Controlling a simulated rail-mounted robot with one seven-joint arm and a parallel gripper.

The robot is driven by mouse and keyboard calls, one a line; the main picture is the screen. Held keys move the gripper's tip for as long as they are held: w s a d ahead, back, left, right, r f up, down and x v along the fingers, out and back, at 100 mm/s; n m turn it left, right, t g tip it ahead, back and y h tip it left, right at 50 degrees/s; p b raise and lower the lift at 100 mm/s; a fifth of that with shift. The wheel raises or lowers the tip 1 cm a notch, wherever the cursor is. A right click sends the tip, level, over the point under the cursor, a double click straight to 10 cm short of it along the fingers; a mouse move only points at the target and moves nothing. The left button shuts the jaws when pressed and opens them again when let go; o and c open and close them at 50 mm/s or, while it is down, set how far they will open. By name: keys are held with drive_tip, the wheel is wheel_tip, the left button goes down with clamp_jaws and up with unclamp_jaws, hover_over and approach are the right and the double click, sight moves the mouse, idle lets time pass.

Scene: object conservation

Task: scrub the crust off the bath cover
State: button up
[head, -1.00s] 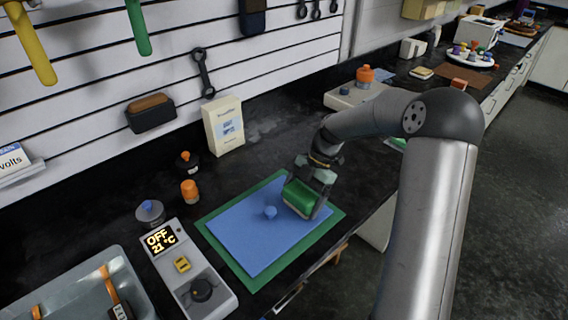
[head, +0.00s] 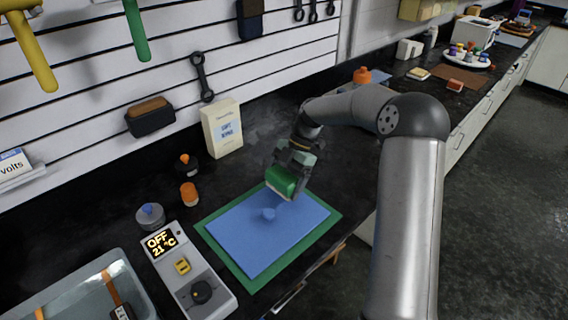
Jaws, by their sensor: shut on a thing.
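The bath cover appears to be the flat blue panel (head: 250,240) with a small blue knob near its middle. It lies on a green mat (head: 252,283) on the dark bench. My gripper (head: 288,178) is shut on a green scrubbing block (head: 281,182), held tilted at the panel's far edge, behind the knob. I cannot tell whether the block touches the panel. No crust can be made out at this size. The part of the panel behind the block is hidden.
A control unit (head: 187,271) reading OFF 21 °C and a metal bath (head: 92,270) stand at the left. A grey round lid (head: 150,215), an orange-capped bottle (head: 188,193) and a white box (head: 222,128) stand around the mat.

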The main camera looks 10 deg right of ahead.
drive_tip(key=shift+r+p, duration=1.2)
drive_tip(key=shift+r, duration=1.35)
